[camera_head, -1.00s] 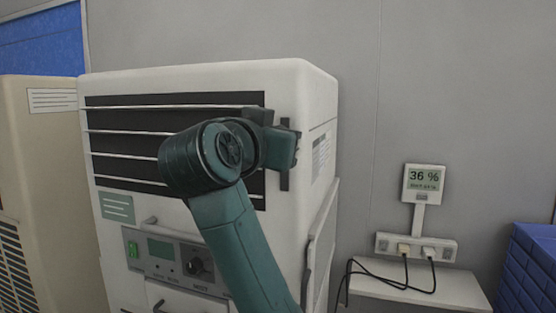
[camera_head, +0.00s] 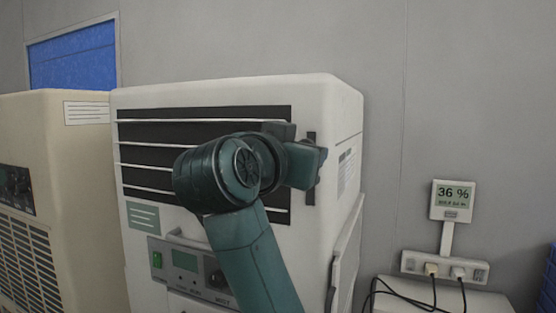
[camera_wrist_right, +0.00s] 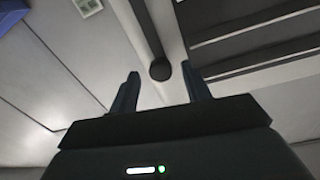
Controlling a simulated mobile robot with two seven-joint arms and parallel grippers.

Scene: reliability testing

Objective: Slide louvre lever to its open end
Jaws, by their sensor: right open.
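The louvre lever's round dark knob (camera_wrist_right: 160,70) shows in the right wrist view at the lower end of a dark slot (camera_wrist_right: 146,28). The knob is between my right gripper's fingers (camera_wrist_right: 162,88), a little beyond their tips. That gripper is open, and no contact with the knob is visible. In the head view the slot (camera_head: 311,142) runs vertically beside the louvre (camera_head: 150,135) on a white cabinet unit (camera_head: 330,100). The louvre shows thin pale slats with dark gaps. My right arm hides the lever and the fingertips there. My left gripper is not in view.
A beige unit (camera_head: 85,170) stands close at the left. Below the louvre is a control panel (camera_head: 185,262) with a display. At the right, a 36 % readout (camera_head: 452,200) stands above a socket strip (camera_head: 445,267) with black cables. Grey wall lies behind.

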